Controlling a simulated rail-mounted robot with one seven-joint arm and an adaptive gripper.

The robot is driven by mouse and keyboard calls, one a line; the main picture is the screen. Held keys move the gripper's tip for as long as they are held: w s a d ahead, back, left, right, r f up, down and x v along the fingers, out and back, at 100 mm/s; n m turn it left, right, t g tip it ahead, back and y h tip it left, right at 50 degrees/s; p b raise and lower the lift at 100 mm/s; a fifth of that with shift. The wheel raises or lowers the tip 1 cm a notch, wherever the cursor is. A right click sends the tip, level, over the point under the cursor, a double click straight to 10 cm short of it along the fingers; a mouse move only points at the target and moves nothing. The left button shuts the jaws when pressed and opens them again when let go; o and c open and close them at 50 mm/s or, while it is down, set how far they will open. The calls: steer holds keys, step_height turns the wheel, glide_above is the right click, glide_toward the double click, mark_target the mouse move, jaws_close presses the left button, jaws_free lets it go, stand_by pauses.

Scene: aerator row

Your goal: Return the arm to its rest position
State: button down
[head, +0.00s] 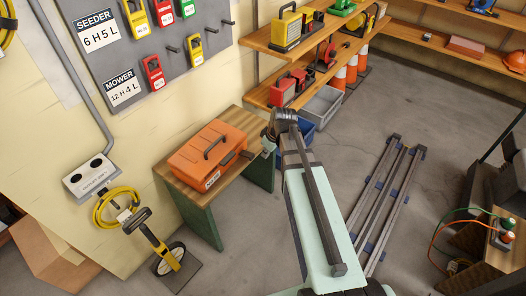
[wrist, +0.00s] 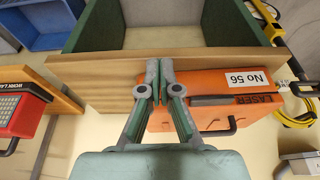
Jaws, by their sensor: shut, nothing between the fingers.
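My gripper (wrist: 157,72) is shut and empty; its two fingers lie together in the middle of the wrist view. In the head view my gripper (head: 268,146) is at the right end of a small wooden bench (head: 180,185) with green legs, partly hidden by my own arm. An orange case (head: 211,155) with a dark handle lies on the bench, left of my gripper. In the wrist view the orange case (wrist: 225,90), with a label "No 56", shows behind and right of the fingers. I cannot tell whether they touch it.
Wooden shelves (head: 306,55) with tools stand behind my arm, with a grey bin (head: 322,105) and a blue bin (head: 301,133) below. A pegboard (head: 150,35) holds coloured padlock-like items. Dark rails (head: 385,200) lie on the floor at right. A yellow measuring wheel (head: 165,255) stands at left.

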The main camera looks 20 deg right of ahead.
stand_by(0.4)
steer(key=s+a+f+m+g+h+p, duration=0.15)
steer(key=s+f+m+g, duration=0.4)
steer(key=s+f, duration=1.15)
steer(key=s+a+f+m+g+p, duration=0.1)
steer(key=s+f, duration=0.3)
steer(key=s, duration=0.9)
steer(key=s+a+f+g+p, duration=0.2)
steer(key=s+a+f+g, duration=0.1)
steer(key=s, duration=1)
steer(key=shift+s+f+m, duration=0.15)
steer(key=shift+f+m, duration=0.2)
steer(key=shift+f, duration=0.15)
